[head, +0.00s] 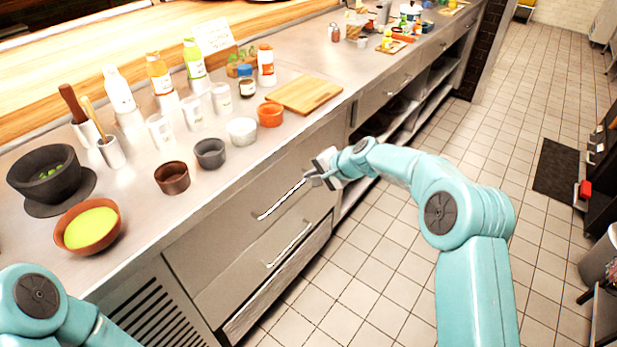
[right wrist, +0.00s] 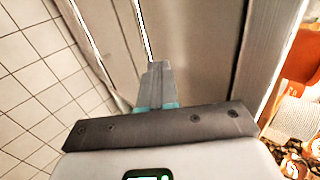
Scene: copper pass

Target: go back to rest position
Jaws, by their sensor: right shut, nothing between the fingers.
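My right gripper (head: 318,174) is in front of the counter's steel drawers, close to the upper drawer's handle (head: 280,200). In the right wrist view its fingers (right wrist: 157,85) are together with nothing between them, and a drawer front with a bright handle strip (right wrist: 143,30) lies beyond. I cannot tell whether the fingertips touch the drawer front. The drawers look closed. My left arm shows only in part at the lower left of the head view, and its gripper is out of the picture.
The steel counter (head: 140,205) holds a green-filled bowl (head: 88,227), a dark mortar (head: 45,175), small cups, several bottles and a wooden board (head: 304,94). Open shelves (head: 420,105) lie farther along. The tiled floor (head: 390,250) to the right is mostly clear, with a dark mat (head: 557,170).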

